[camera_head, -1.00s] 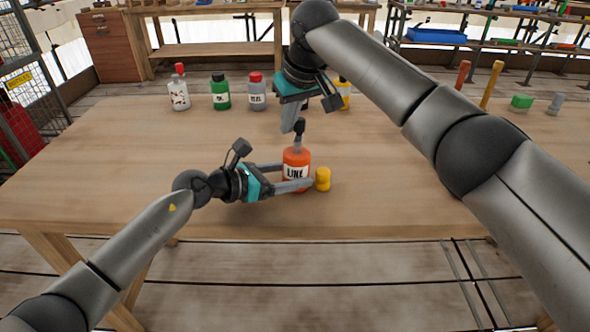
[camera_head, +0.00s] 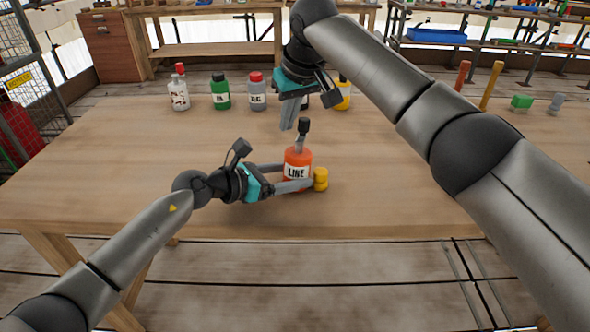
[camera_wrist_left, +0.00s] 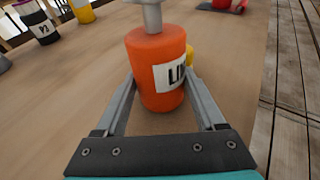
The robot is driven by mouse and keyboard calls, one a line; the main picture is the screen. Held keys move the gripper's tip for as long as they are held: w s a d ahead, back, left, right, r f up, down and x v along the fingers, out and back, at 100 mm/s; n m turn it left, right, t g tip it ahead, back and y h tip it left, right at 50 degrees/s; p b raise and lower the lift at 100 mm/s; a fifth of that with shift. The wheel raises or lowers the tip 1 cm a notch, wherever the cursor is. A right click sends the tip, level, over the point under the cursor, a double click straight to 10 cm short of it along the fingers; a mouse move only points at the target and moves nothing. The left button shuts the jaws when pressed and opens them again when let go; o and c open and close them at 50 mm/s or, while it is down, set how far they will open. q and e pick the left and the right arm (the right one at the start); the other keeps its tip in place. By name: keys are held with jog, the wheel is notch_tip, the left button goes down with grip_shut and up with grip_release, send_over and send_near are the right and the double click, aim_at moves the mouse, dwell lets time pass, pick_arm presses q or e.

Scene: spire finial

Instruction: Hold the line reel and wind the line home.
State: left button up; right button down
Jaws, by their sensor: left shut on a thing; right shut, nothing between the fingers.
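The line reel (camera_head: 297,161) is an orange cylinder with a white LINE label, upright on the table. A grey crank with a black knob (camera_head: 303,125) stands on top of it. My left gripper (camera_head: 298,178) is shut around the reel's body, one finger on each side. In the left wrist view the reel (camera_wrist_left: 157,55) sits between the fingers, with the crank cut off at the top edge. My right gripper (camera_head: 288,123) is shut and empty, just left of the knob; whether it touches the crank is unclear. A small yellow spool-like piece (camera_head: 321,179) is at the reel's right side.
Labelled bottles stand at the back of the table (camera_head: 120,190): white (camera_head: 179,95), green (camera_head: 220,95), grey (camera_head: 257,95) and yellow (camera_head: 344,95). Upright handles (camera_head: 491,85) and a green block (camera_head: 522,102) are at the back right. The table's left side is clear.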

pick_arm(q)
jog(key=shift+a+f, duration=0.1)
jog(key=shift+f, duration=0.1)
pick_arm(e)
notch_tip(320, 180, up, 6)
jog(key=shift+r, duration=0.15)
dwell(0.7)
pick_arm(q)
jog(key=o, duration=1)
jog(key=shift+r, duration=0.15)
jog(key=shift+c, duration=0.2)
